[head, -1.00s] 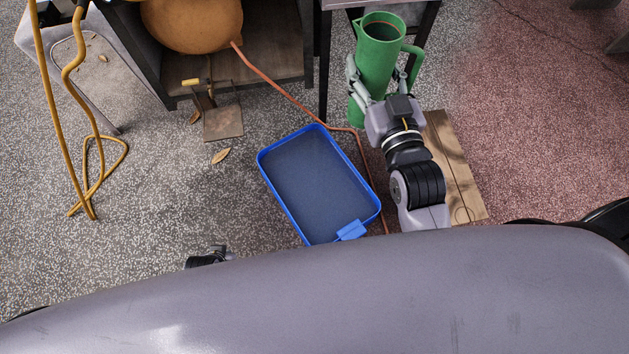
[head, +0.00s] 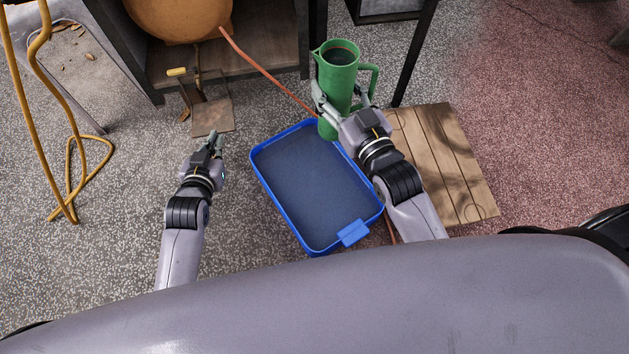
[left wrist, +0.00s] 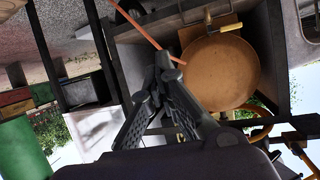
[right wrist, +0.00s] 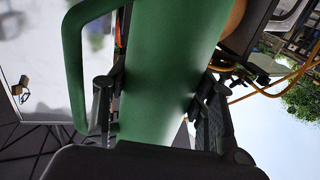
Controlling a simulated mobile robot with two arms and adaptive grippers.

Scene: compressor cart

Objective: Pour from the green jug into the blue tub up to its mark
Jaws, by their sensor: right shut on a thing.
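The green jug (head: 341,82) is upright or nearly so, with dark content visible inside its mouth. My right gripper (head: 341,104) is shut around the jug's body, which also fills the right wrist view (right wrist: 165,75). The jug's lower end overlaps the far right rim of the blue tub (head: 268,200) in the head view; its height above the rim is unclear. The tub has a blue tab (head: 353,233) on its near rim. I cannot make out a mark or a liquid level inside. My left gripper (head: 213,144) is empty left of the tub, its fingertips together in the left wrist view (left wrist: 168,62).
A wooden board (head: 445,160) lies right of the tub. An orange tank (head: 180,18) sits in a dark cart with an orange hose (head: 262,68) running behind the jug. A yellow hose (head: 72,175) lies at far left.

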